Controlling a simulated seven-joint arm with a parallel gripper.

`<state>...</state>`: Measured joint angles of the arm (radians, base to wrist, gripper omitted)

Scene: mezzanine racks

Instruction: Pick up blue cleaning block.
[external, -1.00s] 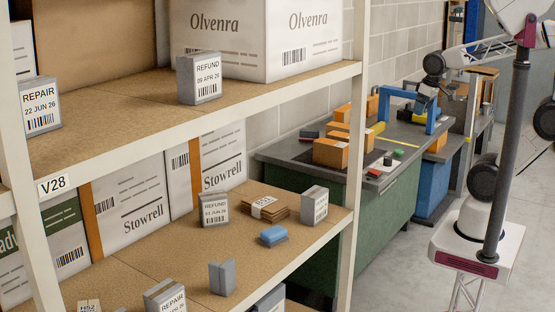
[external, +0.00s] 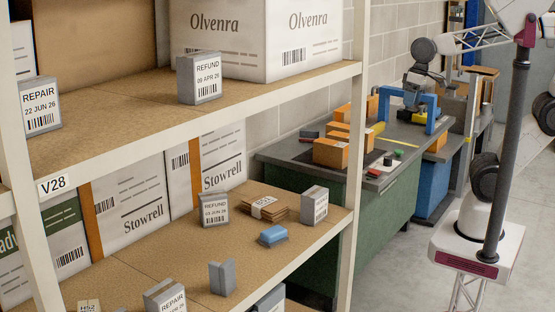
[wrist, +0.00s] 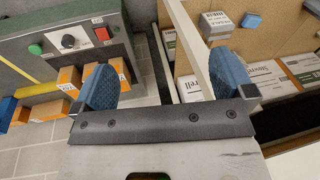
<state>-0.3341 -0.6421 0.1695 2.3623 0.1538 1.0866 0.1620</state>
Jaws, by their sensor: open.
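The blue cleaning block (external: 272,235) lies on the lower shelf board, near its front edge, between a stack of brown cardboard pieces and a small grey upright holder. In the wrist view a blue block (wrist: 252,20) shows at the top right on the brown board. My gripper (wrist: 163,82) is open, with two blue-grey finger pads wide apart and nothing between them. In the external view my gripper (external: 412,97) is over the workbench, well to the right of the shelf and away from the block. Its fingers are small and hard to make out there.
The rack's upright post (external: 354,140) and upper shelf board (external: 130,112) frame the lower shelf. A grey box labelled REFUND (external: 214,210) and another small grey box (external: 314,205) stand near the block. The workbench (external: 290,152) holds orange boxes (external: 331,153) and a blue frame.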

